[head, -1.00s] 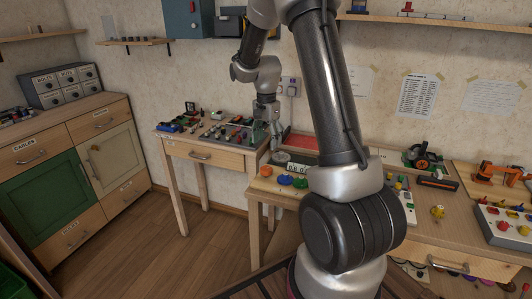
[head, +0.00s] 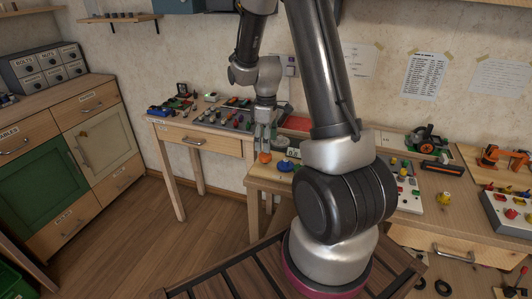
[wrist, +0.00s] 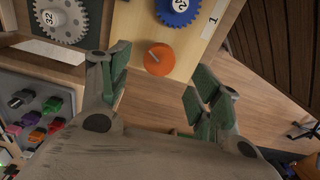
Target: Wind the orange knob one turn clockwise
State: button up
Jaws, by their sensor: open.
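The orange knob (wrist: 159,59) is a round disc with a pale pointer line, on a light wooden board at the table's edge. In the wrist view it lies between and a little beyond the open fingertips of my gripper (wrist: 163,72). I see no contact; the fingers stand apart on either side of it. In the head view the orange knob (head: 264,157) shows just below my gripper (head: 263,146), which points down. My gripper is empty.
A blue gear knob (wrist: 178,10) sits close beside the orange knob. A grey gear (wrist: 62,20) marked 32 lies to the left. A panel of coloured knobs (wrist: 32,112) is at lower left.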

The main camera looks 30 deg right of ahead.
aim_at(266, 155)
notch_tip(266, 155, down, 6)
jog(key=shift+r, duration=0.25)
jog(key=c, duration=1)
